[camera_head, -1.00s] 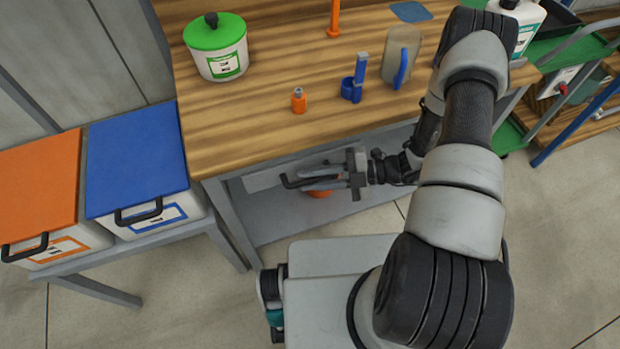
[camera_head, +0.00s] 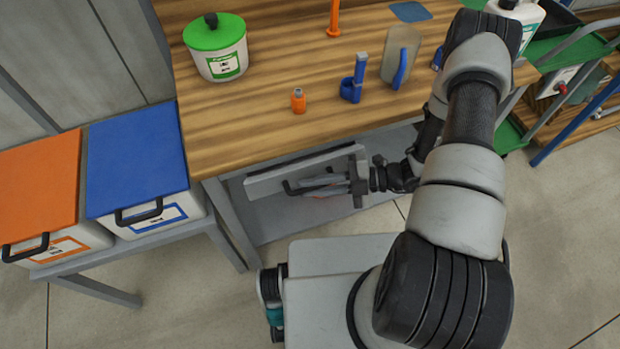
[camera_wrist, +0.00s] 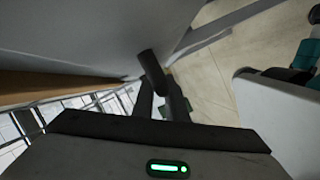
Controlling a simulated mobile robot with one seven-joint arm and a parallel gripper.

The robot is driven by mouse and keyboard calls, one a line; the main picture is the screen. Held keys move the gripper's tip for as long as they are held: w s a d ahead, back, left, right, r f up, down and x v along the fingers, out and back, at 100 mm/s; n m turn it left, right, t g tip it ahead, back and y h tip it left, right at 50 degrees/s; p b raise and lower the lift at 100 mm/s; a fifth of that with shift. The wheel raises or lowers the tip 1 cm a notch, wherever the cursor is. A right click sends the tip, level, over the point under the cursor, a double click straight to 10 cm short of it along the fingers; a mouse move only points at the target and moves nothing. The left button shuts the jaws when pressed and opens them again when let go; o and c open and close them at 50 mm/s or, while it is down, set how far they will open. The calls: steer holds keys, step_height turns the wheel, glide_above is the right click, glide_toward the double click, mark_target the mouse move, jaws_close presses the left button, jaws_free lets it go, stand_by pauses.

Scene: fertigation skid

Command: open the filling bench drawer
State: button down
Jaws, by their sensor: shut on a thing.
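The filling bench (camera_head: 260,120) has a wooden top, and its grey drawer (camera_head: 268,184) shows under the front edge, with its front panel a little out from the bench. The drawer has a dark bar handle (camera_head: 288,187). My gripper (camera_head: 318,184) reaches in from the right and is shut on the handle. In the wrist view a grey panel (camera_wrist: 100,35) fills the upper left, and the dark handle (camera_wrist: 151,68) lies at my gripper's fingers (camera_wrist: 168,103). The inside of the drawer is hardly visible.
On the bench stand a green-lidded tub (camera_head: 217,55), a small orange bottle (camera_head: 298,101), a blue holder (camera_head: 353,82) and a grey jug (camera_head: 399,58). Bins with blue (camera_head: 135,155) and orange lids (camera_head: 38,185) stand at left. Floor shows in front of the bench.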

steer(key=s+d, duration=0.3)
steer(key=s, duration=0.7)
steer(key=s+d, duration=0.2)
steer(key=s, duration=0.8)
steer(key=shift+d, duration=0.4)
steer(key=c, duration=2)
jaws_free()
steer(key=shift+c, duration=0.2)
steer(key=w+v, duration=0.1)
steer(key=v, duration=1.6)
steer(key=shift+s+d, duration=0.25)
steer(key=shift+s, duration=0.25)
steer(key=shift+s, duration=0.1)
